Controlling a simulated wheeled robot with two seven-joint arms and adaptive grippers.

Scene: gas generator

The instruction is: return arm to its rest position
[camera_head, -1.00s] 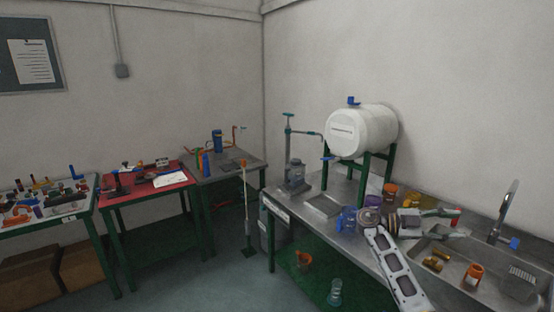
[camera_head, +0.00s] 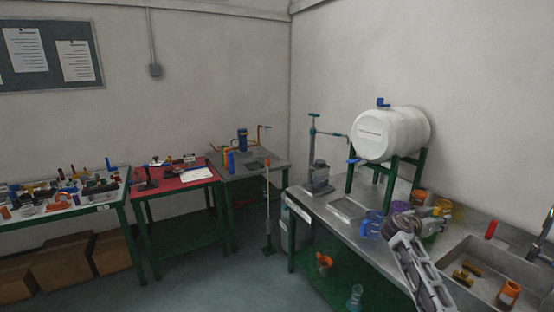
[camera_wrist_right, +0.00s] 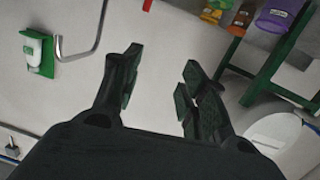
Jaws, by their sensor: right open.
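My right arm rises from the lower right of the head view over the front of the steel sink bench (camera_head: 335,222). My right gripper (camera_head: 437,222) is small there and partly hidden by my wrist, above the bench between the blue container and the sink. In the right wrist view, my right gripper (camera_wrist_right: 160,88) has its two dark fingers apart, with nothing between them. My left gripper is in neither view.
A white tank (camera_head: 390,133) stands on a green frame behind my right arm. A blue container (camera_head: 371,225), an orange jar (camera_head: 508,294) and the sink (camera_head: 490,262) are close by. A red-topped table (camera_head: 180,179) stands to the left, with clear floor before it.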

